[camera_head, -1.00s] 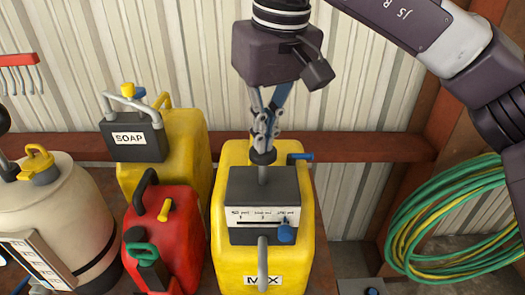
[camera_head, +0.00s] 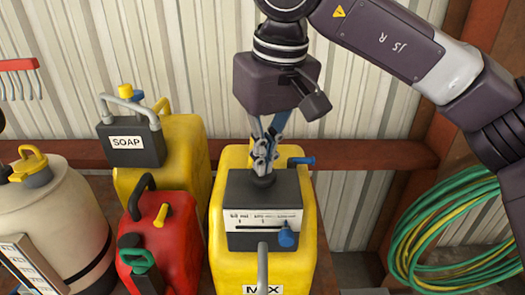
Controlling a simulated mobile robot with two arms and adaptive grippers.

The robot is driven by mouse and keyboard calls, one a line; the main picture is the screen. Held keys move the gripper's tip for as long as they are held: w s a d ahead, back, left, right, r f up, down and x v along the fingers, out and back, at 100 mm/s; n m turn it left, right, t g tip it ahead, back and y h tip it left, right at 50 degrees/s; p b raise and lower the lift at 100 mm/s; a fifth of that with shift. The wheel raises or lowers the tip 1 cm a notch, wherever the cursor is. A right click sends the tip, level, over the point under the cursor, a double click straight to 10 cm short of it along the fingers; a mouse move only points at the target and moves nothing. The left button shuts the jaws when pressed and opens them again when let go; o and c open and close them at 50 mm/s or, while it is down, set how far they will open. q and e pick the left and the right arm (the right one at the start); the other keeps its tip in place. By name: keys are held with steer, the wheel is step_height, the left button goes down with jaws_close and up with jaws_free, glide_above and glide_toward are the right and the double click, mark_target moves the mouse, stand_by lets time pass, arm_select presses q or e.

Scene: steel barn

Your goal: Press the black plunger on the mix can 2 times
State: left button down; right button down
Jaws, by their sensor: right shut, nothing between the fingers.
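The mix can (camera_head: 300,256) is yellow with a grey-black top block, a scale, a blue knob and a "MIX" label at its front. Its black plunger (camera_head: 263,181) sits low on the top block, with almost no rod showing. My right gripper (camera_head: 263,172) points down from above, shut and empty, with its fingertips at the plunger and apparently touching it. The fingers partly cover the plunger. My left gripper is not in view.
A yellow soap can (camera_head: 184,150), a red fuel can (camera_head: 181,235) and a beige sprayer tank (camera_head: 50,215) stand to the left. A green and yellow hose coil (camera_head: 455,225) hangs at right. A corrugated wall is behind.

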step_height(320, 180, up, 6)
steer(key=p, duration=0.5)
steer(key=shift+r+p, duration=0.15)
steer(key=shift+p, duration=0.25)
step_height(320, 180, up, 5)
steer(key=p, duration=0.3)
steer(key=shift+p, duration=0.35)
stand_by(0.3)
